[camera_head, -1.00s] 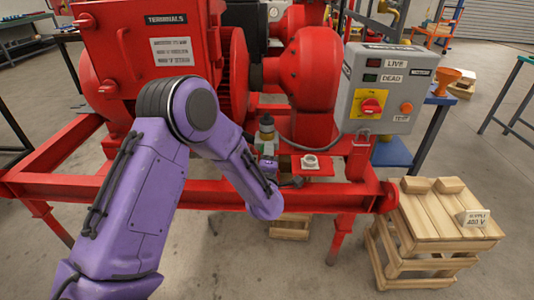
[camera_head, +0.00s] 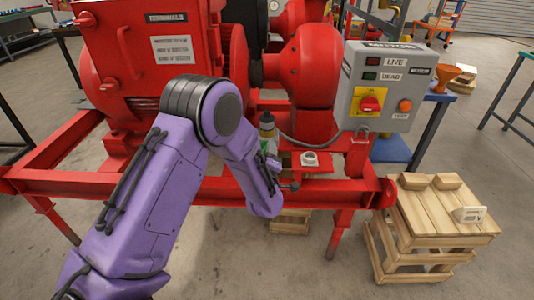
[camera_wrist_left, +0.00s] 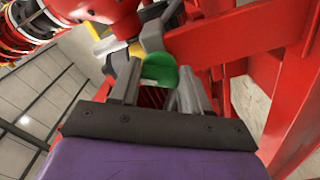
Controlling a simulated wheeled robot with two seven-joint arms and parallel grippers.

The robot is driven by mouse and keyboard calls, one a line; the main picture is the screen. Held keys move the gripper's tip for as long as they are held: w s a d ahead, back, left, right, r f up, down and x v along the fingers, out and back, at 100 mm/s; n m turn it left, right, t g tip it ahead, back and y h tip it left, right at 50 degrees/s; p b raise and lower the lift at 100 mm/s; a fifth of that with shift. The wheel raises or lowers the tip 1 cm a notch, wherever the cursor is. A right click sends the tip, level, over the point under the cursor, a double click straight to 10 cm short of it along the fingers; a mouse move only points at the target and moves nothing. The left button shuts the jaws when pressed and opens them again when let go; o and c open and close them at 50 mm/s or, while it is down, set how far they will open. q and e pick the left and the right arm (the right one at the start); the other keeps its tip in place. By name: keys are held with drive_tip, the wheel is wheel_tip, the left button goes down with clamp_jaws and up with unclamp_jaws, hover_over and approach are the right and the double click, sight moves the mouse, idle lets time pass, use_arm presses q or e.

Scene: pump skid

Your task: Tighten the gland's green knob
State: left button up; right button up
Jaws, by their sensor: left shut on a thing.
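The green knob (camera_wrist_left: 161,70) shows in the left wrist view, between the two grey fingers of my left gripper (camera_wrist_left: 159,84), which is shut on it. Dark grey metal parts (camera_wrist_left: 150,36) sit just beyond the knob. In the head view my left gripper (camera_head: 287,186) is small and partly hidden behind my purple forearm, by the red frame rail below the pump. My right gripper is not in view.
The red skid frame (camera_head: 340,190) crosses in front of the pump (camera_head: 308,65). A black-capped bottle (camera_head: 267,124) and a pale fitting (camera_head: 309,158) are close to my gripper. A grey control box (camera_head: 383,88) is at right. A wooden crate (camera_head: 430,215) stands on open floor.

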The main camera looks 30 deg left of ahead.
use_arm(q)
drive_tip(key=shift+f, duration=0.1)
drive_tip(key=o, duration=1.1)
drive_tip(key=shift+c, duration=0.2)
drive_tip(key=shift+s+d, duration=0.1)
drive_tip(key=v, duration=1)
drive_tip(key=shift+s, duration=0.15)
drive_tip(key=shift+d, duration=0.1)
